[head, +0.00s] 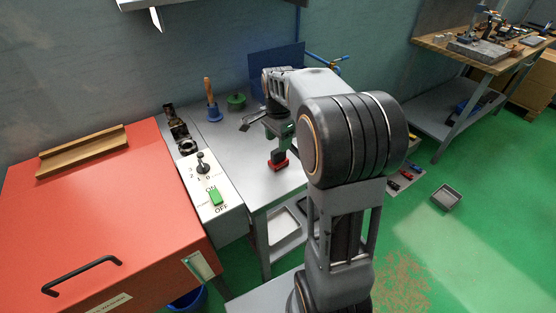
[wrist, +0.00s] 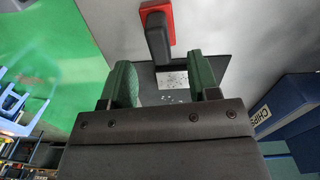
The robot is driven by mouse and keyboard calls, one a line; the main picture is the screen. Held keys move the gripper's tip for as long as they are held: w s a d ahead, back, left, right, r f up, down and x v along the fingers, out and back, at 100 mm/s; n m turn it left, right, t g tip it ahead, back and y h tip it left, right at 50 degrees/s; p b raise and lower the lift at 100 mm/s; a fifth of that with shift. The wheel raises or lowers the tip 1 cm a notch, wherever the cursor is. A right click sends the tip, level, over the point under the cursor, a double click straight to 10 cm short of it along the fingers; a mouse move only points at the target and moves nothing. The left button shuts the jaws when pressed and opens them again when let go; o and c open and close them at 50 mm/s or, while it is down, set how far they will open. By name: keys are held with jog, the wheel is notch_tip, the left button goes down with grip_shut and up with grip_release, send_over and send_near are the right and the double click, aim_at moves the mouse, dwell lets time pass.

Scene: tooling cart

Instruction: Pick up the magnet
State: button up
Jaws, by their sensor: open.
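The magnet, a red block with a black handle, is on the grey bench top; its red part (head: 278,164) shows just below my gripper in the head view. In the wrist view the magnet (wrist: 158,38) is at top centre, with its black handle pointing down toward the gap between my fingers. My gripper (wrist: 163,75) is open, with a green finger on each side and nothing held. The gripper (head: 277,133) is above the bench in the head view, partly hidden by my arm. I cannot tell the exact height between fingertips and handle.
A dark plate with a pale, speckled patch (wrist: 176,82) lies beyond my fingers. A blue box marked CHIPS (wrist: 283,106) is at right. A blue-and-wood brush (head: 211,102), a green object (head: 236,101) and a switch box (head: 205,187) stand left of my arm.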

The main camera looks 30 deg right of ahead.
aim_at(278, 154)
jog(key=shift+f, duration=3.25)
jog(key=shift+c, duration=0.4)
grip_shut()
